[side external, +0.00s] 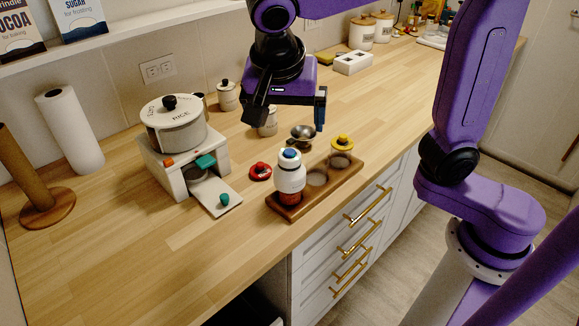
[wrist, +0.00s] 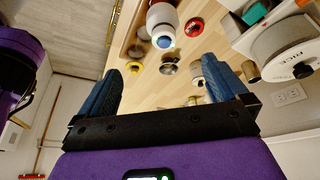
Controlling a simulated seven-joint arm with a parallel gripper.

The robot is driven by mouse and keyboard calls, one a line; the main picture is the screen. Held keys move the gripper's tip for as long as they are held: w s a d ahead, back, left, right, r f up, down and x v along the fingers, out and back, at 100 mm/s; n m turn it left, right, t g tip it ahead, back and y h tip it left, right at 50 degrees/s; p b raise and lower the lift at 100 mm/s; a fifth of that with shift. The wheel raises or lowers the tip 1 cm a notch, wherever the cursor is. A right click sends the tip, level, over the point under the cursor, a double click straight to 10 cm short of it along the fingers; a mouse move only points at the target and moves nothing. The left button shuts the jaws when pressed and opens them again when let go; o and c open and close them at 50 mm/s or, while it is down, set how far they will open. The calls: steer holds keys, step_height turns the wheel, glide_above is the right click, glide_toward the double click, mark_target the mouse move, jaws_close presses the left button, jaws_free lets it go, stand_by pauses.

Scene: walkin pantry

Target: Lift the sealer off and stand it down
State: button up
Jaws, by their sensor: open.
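The sealer (side external: 290,176) is a white, rounded bottle-shaped device with a blue top button. It stands upright on a jar with reddish contents (side external: 290,197) at the near end of a wooden tray (side external: 328,192). In the wrist view the sealer (wrist: 162,20) shows at the top, beyond my fingertips. My gripper (side external: 290,118) is open and empty, above the counter and farther back than the sealer. It also shows in the wrist view (wrist: 165,78), with nothing between its two blue fingers.
Two more glass jars (side external: 317,178) stand in the tray. A yellow-knobbed lid (side external: 342,142), red-knobbed lid (side external: 260,171) and metal funnel (side external: 303,134) are nearby. A white dispenser with a rice pot (side external: 175,125) stands left. Drawers (side external: 345,225) lie below the edge. The front-left counter is clear.

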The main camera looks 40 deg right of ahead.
mark_target(288, 157)
steer(key=shift+m, duration=0.4)
steer(key=x, duration=1.1)
steer(key=shift+w, duration=0.3)
steer(key=shift+a+x, duration=0.2)
steer(key=shift+x, duration=2.8)
steer(key=c, duration=1.3)
steer(key=shift+c, duration=0.2)
steer(key=shift+r, duration=0.1)
